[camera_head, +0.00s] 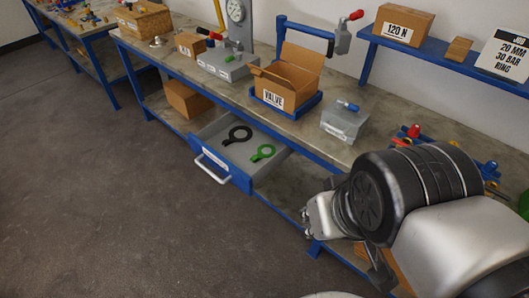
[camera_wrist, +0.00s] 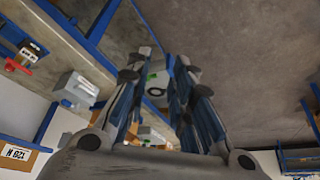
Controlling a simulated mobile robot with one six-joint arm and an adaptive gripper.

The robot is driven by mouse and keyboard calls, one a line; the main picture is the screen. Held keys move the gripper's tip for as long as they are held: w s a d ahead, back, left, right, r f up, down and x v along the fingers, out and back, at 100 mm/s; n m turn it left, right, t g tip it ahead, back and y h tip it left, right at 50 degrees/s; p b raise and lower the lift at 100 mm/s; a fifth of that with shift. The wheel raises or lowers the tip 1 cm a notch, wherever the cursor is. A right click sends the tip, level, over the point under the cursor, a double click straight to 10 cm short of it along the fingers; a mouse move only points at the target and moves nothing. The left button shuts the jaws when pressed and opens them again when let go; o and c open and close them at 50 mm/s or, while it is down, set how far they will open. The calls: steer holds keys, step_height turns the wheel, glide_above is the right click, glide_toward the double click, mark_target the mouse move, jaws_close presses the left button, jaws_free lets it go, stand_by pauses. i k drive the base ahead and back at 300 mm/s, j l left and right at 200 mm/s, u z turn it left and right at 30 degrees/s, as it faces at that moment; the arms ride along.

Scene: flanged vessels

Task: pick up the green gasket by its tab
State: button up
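The green gasket (camera_head: 263,153), a ring with a tab, lies flat in the open drawer (camera_head: 234,177), to the right of a black gasket (camera_head: 237,134). In the wrist view, a small bit of green gasket (camera_wrist: 152,77) shows between my fingers, near the black gasket (camera_wrist: 157,91). My gripper (camera_wrist: 158,58) is open, with nothing between its fingers, and is well away from the drawer. My arm fills the lower right of the head view, where the fingers cannot be made out.
The workbench (camera_head: 178,56) above the drawer holds a VALVE carton (camera_head: 285,80), a grey box (camera_head: 345,120) and a gauge stand (camera_head: 236,12). A blue wall shelf (camera_head: 440,65) is at upper right. The floor (camera_head: 90,190) left of the drawer is clear.

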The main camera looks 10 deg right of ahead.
mark_target(253, 159)
steer(key=z, duration=0.35)
steer(key=i+j+z, duration=0.5)
steer(key=j+z, duration=0.3)
steer(key=j, duration=0.15)
steer(key=i+j+z, duration=0.25)
steer(key=j, duration=0.15)
steer(key=j+z, duration=0.25)
steer(key=j, duration=0.7)
